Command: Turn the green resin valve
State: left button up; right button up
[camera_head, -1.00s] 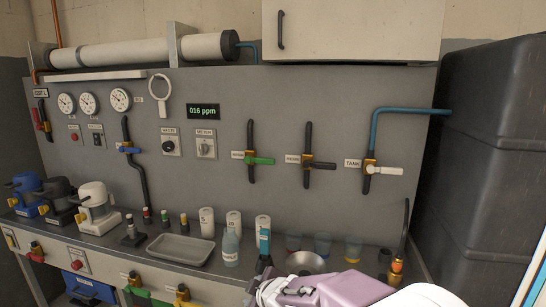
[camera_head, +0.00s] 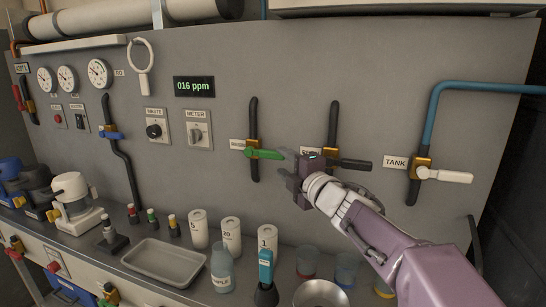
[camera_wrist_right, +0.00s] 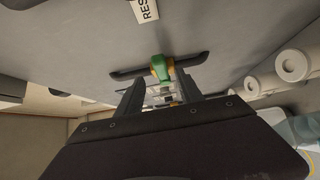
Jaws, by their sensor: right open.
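The green valve handle (camera_head: 264,154) points right from its brass body on a black vertical hose on the grey panel. In the right wrist view the green handle (camera_wrist_right: 160,66) lies ahead, between and just beyond the fingertips. My right gripper (camera_head: 292,168) is open at the right end of the green handle, in front of the panel. In the right wrist view its two fingers (camera_wrist_right: 160,92) stand apart with the handle end near the gap. I cannot tell whether they touch it. My left gripper is not in view.
A black-handled valve (camera_head: 352,163) is partly behind my right gripper. A white-handled tank valve (camera_head: 443,175) is farther right. Below, the bench holds white canisters (camera_head: 231,236), a sample bottle (camera_head: 221,268), a grey tray (camera_head: 163,262) and glass cups (camera_head: 346,268).

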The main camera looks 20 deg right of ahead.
aim_at(274, 157)
jog(key=w, duration=0.3)
jog(key=w+a, duration=0.1)
jog(key=w, duration=0.3)
jog(key=shift+w+a+f, duration=0.15)
jog(key=shift+w+a, duration=0.05)
grip_shut()
dwell(1.0)
